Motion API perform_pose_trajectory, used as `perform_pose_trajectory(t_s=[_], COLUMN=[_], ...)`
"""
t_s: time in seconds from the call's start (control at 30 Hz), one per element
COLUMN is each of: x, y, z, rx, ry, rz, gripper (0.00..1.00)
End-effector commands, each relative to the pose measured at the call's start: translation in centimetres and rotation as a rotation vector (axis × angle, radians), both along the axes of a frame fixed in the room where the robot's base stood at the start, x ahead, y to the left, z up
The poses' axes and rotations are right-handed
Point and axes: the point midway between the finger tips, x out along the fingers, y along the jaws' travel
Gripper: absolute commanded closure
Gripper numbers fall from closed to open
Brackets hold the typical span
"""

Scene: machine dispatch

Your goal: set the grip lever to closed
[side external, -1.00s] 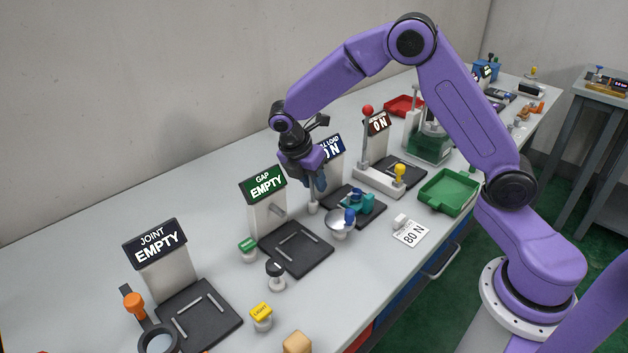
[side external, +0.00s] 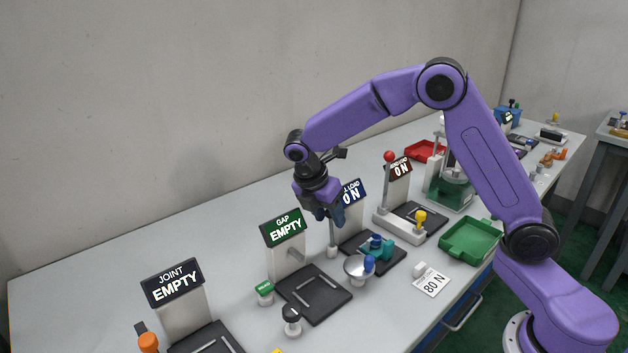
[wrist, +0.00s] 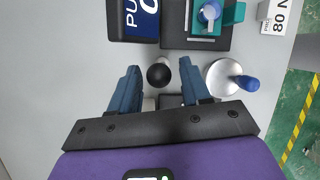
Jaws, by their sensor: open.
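A lever with a black ball knob (wrist: 159,75) shows between my fingers in the wrist view; I take it for the grip lever. In the side view its pale upright shaft (side external: 333,239) stands beside the PULL LOAD station, and its top is hidden by my gripper (side external: 329,219). My gripper is open and points down over the lever. Its two blue fingers are on either side of the knob, with gaps visible in the wrist view. I cannot tell their exact height against the knob, or the lever's setting.
A silver dial with a blue knob (side external: 358,267) stands close on the right. A teal fixture (side external: 377,246) sits on the black plate behind it. The PULL LOAD sign (side external: 352,192) stands close to my gripper. The GAP station (side external: 283,228) reads EMPTY. A red-knobbed lever (side external: 389,157) is farther back.

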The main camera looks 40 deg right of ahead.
Motion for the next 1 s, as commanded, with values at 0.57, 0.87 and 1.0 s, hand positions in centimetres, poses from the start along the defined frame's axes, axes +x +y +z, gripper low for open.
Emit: perform_pose_trajectory(t_s=[0.57,0.87,1.0], x=[0.5,0.5,0.5], y=[4.4,5.1,5.1], z=[10.8,12.6,12.7], rx=[0.002,0.000,0.000], ry=[-0.003,-0.001,0.000], rz=[0.000,0.000,0.000], gripper=[0.53,0.53,0.53])
